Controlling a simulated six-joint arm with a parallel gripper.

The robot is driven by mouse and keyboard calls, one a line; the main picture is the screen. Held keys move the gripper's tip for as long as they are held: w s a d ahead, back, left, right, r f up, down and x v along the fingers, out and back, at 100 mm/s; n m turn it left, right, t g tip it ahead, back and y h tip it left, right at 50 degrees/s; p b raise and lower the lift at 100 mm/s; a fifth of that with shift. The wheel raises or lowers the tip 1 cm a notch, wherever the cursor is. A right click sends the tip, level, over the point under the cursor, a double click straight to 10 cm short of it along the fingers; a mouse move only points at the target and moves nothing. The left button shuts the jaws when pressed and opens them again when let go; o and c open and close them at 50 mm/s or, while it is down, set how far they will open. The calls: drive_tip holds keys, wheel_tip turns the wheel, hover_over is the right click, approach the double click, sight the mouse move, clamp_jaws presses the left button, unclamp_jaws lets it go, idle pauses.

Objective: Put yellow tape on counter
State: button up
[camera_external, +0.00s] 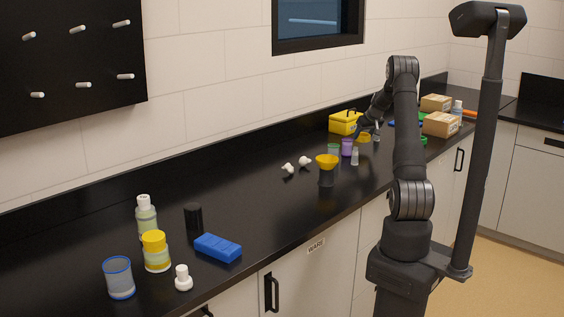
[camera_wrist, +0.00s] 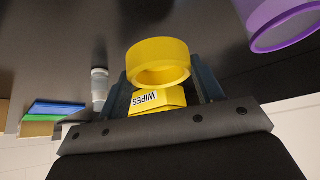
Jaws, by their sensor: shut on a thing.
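A yellow tape roll (camera_wrist: 158,62) sits between the two fingers of my gripper (camera_wrist: 162,82) in the wrist view, with its open ring facing the camera. My gripper is shut on it. In the external view, my gripper (camera_external: 366,131) is over the far part of the black counter (camera_external: 250,202), and the yellow tape (camera_external: 364,138) shows small beneath it. I cannot tell whether the tape touches the counter. The arm partly hides this area.
A purple cup (camera_external: 347,147) stands close by; it also shows in the wrist view (camera_wrist: 284,24). A yellow box (camera_external: 344,123) is near the wall. A yellow funnel-topped container (camera_external: 327,168) and cardboard boxes (camera_external: 441,124) stand on either side. The counter's middle is mostly clear.

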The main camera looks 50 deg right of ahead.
sight(364, 141)
drive_tip(key=shift+f, duration=1.95)
drive_tip(key=shift+f, duration=0.1)
drive_tip(key=o, duration=1)
drive_tip(key=shift+c, duration=0.2)
drive_tip(key=shift+s+a+r, duration=0.1)
drive_tip(key=shift+r, duration=0.25)
drive_tip(key=v, duration=1.1)
drive_tip(key=shift+r, duration=0.15)
